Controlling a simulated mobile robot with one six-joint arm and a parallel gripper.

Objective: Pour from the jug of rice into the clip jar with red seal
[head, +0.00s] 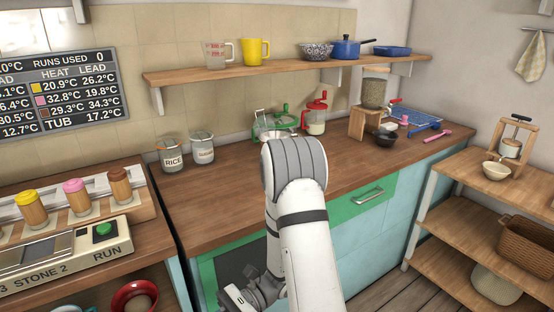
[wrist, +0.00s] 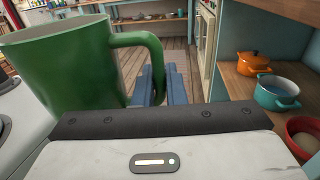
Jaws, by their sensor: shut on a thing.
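A green jug (wrist: 62,72) with a looped handle fills the upper left of the wrist view, close to the camera. My gripper (wrist: 155,122) is shut on it, with the lower handle end meeting the gripper's dark edge. What the jug holds cannot be seen. In the head view, my arm hides the jug, and only part of my gripper (head: 243,298) shows low down, in front of the counter. A jar with a red top (head: 316,117) stands at the back of the counter, near green-trimmed wire-clip glassware (head: 275,122).
A jar labelled RICE (head: 171,157) and another glass jar (head: 202,150) stand at the counter's left. A wooden stand (head: 370,122) carries a grain-filled container (head: 373,93). A wall shelf (head: 290,67) hangs above. The counter's front middle (head: 225,200) is clear.

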